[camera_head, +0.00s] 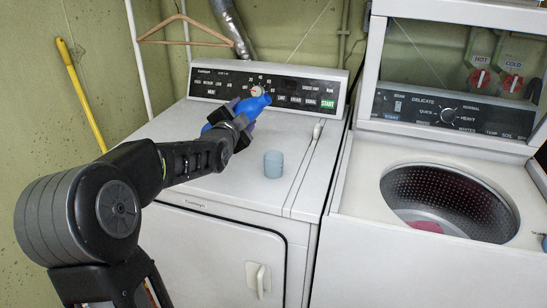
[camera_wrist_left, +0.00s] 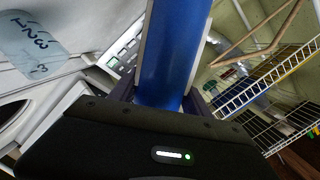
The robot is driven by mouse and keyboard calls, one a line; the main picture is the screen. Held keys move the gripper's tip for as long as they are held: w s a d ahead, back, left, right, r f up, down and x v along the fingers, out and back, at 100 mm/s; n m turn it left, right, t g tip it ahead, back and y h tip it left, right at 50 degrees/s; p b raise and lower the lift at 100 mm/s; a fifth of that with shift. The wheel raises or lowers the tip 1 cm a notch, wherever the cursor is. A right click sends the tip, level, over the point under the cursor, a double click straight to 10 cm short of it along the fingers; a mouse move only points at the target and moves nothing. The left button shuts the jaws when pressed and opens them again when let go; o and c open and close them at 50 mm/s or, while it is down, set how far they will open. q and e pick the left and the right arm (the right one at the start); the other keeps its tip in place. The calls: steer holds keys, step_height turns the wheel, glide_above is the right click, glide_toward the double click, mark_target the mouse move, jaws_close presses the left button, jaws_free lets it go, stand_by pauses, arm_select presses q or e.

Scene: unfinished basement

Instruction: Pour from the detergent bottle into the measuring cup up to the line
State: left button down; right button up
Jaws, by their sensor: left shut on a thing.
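The blue detergent bottle (camera_head: 252,104) is held above the dryer top in the head view, tilted, with its narrower end toward the upper right. My left gripper (camera_head: 240,122) is shut around it and partly hides it. In the left wrist view the bottle (camera_wrist_left: 172,55) is a blue cylinder between the fingers. The measuring cup (camera_head: 273,164), pale blue and translucent, stands upright on the dryer top, apart from the bottle and nearer the front. It also shows in the left wrist view (camera_wrist_left: 38,48) with printed marks. No liquid stream shows; the cup's fill level cannot be told.
The white dryer top (camera_head: 220,180) is otherwise clear around the cup. Its control panel (camera_head: 300,88) rises behind the bottle. An open washer (camera_head: 450,200) with something pink inside stands at right. A hanger (camera_head: 185,30) and a yellow pole (camera_head: 80,92) are by the wall.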

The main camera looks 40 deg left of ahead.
arm_select(q)
steer(key=shift+a+f+m+b, duration=0.15)
steer(key=shift+f+m+b, duration=0.05)
steer(key=shift+m+b, duration=0.15)
steer(key=shift+f, duration=0.1)
steer(key=shift+s+a+f+m+b, duration=0.1)
steer(key=shift+a+f+m+b, duration=0.1)
steer(key=shift+f+m+b, duration=0.4)
steer(key=shift+r, duration=0.15)
steer(key=shift+a+f+m+b, duration=0.1)
steer(key=shift+f+m+b, duration=0.4)
steer(key=shift+b, duration=0.4)
steer(key=shift+f, duration=0.15)
